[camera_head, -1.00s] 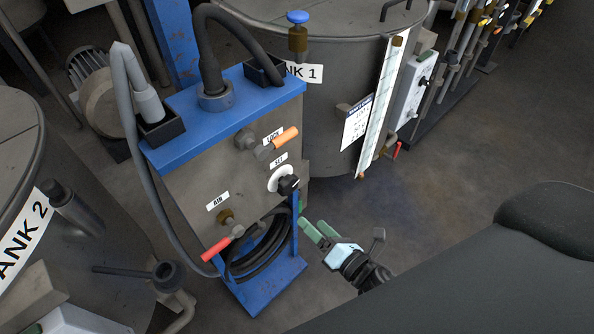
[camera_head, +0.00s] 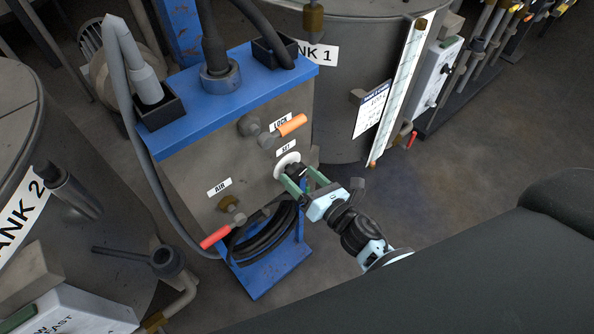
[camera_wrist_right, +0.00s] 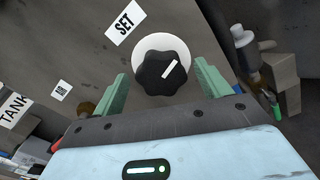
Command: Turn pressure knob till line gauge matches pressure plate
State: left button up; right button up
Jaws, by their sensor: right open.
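The black pressure knob (camera_wrist_right: 163,74) with a white pointer line sits on a white round dial under the SET label (camera_wrist_right: 125,22). In the head view the white dial (camera_head: 286,161) shows on the panel, with the knob partly hidden by my gripper. My right gripper (camera_head: 300,179) is open at the knob. In the right wrist view its green fingers (camera_wrist_right: 163,88) stand on either side of the knob, apart from it. The line gauge (camera_head: 397,90) is a tall pale strip on tank 1. A white plate (camera_head: 371,113) with small print hangs beside it. My left gripper is not in view.
The blue-framed panel (camera_head: 235,98) also carries an orange LOCK handle (camera_head: 292,125) and a red AIR handle (camera_head: 215,238). A coiled black hose (camera_head: 265,236) hangs below. Tank 2 (camera_head: 30,190) stands at left. The floor (camera_head: 440,180) to the right is clear.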

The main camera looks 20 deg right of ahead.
jog(key=shift+x, duration=1.15)
jog(key=c, duration=1)
